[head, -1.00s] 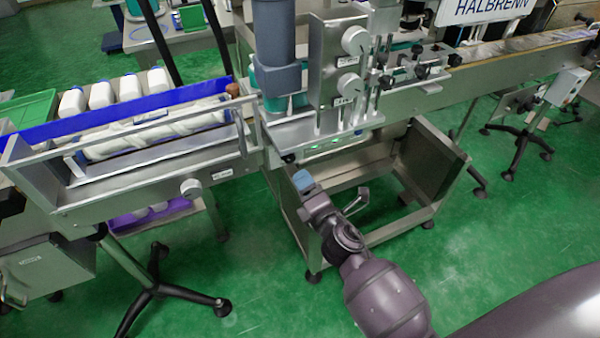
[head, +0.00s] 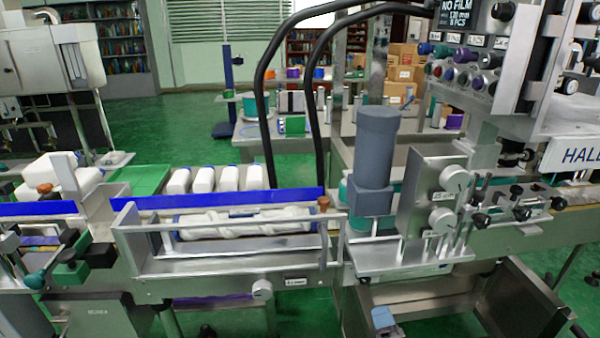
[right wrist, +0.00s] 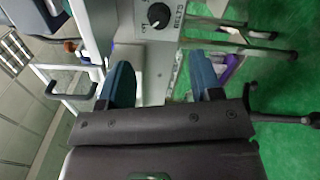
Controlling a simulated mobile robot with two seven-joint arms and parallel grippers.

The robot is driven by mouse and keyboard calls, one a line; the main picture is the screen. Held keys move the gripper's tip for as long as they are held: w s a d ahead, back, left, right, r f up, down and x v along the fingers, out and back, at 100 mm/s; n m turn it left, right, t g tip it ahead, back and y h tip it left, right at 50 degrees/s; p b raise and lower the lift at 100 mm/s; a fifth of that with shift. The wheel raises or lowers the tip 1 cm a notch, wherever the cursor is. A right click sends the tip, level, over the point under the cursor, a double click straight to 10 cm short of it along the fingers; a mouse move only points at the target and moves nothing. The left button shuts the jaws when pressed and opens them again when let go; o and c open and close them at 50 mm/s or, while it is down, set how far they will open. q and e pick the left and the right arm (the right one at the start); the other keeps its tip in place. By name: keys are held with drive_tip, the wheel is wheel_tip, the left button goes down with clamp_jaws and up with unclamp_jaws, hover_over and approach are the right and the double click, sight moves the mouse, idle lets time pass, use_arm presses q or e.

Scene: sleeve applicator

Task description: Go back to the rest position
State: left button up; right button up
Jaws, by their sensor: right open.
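My right gripper (head: 384,320) shows at the bottom of the head view, below the machine's front edge, with only its blue-grey tip in the picture. In the right wrist view its two blue fingers (right wrist: 160,82) stand wide apart with nothing between them. A black knob (right wrist: 158,15) on a grey panel lies beyond the fingers, apart from them. My left gripper is in no view.
The sleeve applicator (head: 430,205) and its conveyor cross the head view. White bottles (head: 230,222) lie in the railed infeed, with several more (head: 215,179) behind a blue guide (head: 260,197). Open green floor (head: 180,130) shows behind at left.

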use_arm(q)
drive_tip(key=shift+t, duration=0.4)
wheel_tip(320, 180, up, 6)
drive_tip(key=p, duration=0.7)
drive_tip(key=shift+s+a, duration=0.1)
use_arm(e)
drive_tip(key=s+d+f+m+g, duration=0.1)
drive_tip(key=s+d+m+g, duration=0.1)
drive_tip(key=s+m, duration=0.4)
drive_tip(key=s+d+f+m+g, duration=0.1)
drive_tip(key=s+d+m+g, duration=0.1)
drive_tip(key=s+m, duration=0.5)
drive_tip(key=s+d+f+m+g, duration=0.1)
drive_tip(key=s+d+m+g, duration=0.1)
drive_tip(key=s+m, duration=0.5)
drive_tip(key=s+g, duration=0.1)
drive_tip(key=s, duration=0.5)
drive_tip(key=shift+s+d+f+h, duration=0.25)
drive_tip(key=shift+s+d+h, duration=0.05)
drive_tip(key=shift+s, duration=0.1)
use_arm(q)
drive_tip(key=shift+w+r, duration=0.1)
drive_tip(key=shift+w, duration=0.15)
